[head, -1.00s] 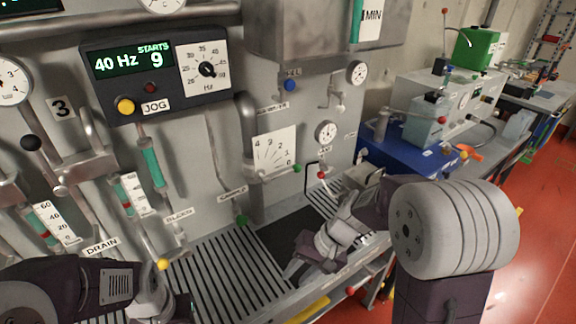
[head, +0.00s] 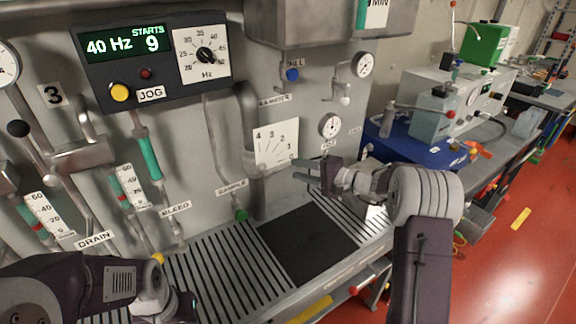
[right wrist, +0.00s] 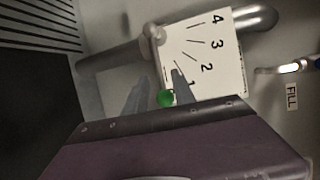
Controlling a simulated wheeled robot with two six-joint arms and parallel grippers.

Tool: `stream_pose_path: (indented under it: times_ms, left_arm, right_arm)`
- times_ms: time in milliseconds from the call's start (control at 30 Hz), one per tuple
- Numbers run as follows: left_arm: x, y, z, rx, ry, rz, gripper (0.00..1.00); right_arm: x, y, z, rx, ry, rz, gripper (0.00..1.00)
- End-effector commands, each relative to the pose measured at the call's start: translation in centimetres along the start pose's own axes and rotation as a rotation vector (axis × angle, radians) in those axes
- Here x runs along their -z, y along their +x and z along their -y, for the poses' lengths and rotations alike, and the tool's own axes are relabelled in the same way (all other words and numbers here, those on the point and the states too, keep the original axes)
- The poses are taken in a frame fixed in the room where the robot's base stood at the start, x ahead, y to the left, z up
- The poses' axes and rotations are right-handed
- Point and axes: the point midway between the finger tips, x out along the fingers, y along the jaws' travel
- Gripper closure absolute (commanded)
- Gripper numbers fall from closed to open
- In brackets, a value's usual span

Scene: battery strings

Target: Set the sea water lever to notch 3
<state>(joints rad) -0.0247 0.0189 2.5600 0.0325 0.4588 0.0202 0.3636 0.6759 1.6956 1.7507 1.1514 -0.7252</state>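The sea water lever is beside a white notch card (head: 276,144) numbered 0 to 4, under a partly legible "…WATER" label. In the right wrist view, its green knob (right wrist: 166,98) is at the low end of the card (right wrist: 209,58), below the 1. The pivot (right wrist: 156,33) is at the card's edge. My right gripper (head: 302,169) is open, its fingers pointing left at the lever's end. In the right wrist view its fingertips (right wrist: 160,90) are on either side of the knob; contact cannot be told. My left gripper (head: 176,304) is low at the left, its fingers not discernible.
A green sample knob (head: 240,215) hangs left of the card. A blue fill knob (head: 293,74) and a round gauge (head: 330,125) are close above and to the right. A slatted drain shelf (head: 215,275) with a dark panel (head: 306,244) lies below.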

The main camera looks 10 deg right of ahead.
Motion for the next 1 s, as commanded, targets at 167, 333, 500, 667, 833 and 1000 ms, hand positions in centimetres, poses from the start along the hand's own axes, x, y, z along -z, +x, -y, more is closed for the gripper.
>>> stream_pose_path:
  times_ms: [167, 333, 500, 667, 833, 1000]
  left_arm:
    - [0.1, -1.2, 0.0, 0.0, 0.0, 0.0, 0.64]
    - [0.1, -1.4, 0.0, 0.0, 0.0, 0.0, 0.64]
    - [0.1, -1.4, 0.0, 0.0, 0.0, 0.0, 0.64]
    - [0.1, -1.4, 0.0, 0.0, 0.0, 0.0, 0.64]
    - [0.1, -1.4, 0.0, 0.0, 0.0, 0.0, 0.64]
    - [0.1, -1.4, 0.0, 0.0, 0.0, 0.0, 0.64]
  right_arm:
    - [-0.1, 3.3, 0.2, -0.001, 0.0, 0.004, 0.69]
    - [-0.1, 4.6, 0.0, -0.002, 0.0, 0.002, 0.69]
    - [-0.1, 4.7, -0.1, -0.002, 0.0, 0.001, 0.69]
    - [-0.1, 4.7, 0.0, -0.002, 0.0, 0.001, 0.97]
    - [-0.1, 4.7, -0.1, -0.002, 0.0, 0.001, 1.0]
    - [-0.1, 4.7, -0.1, -0.002, 0.0, 0.001, 1.0]
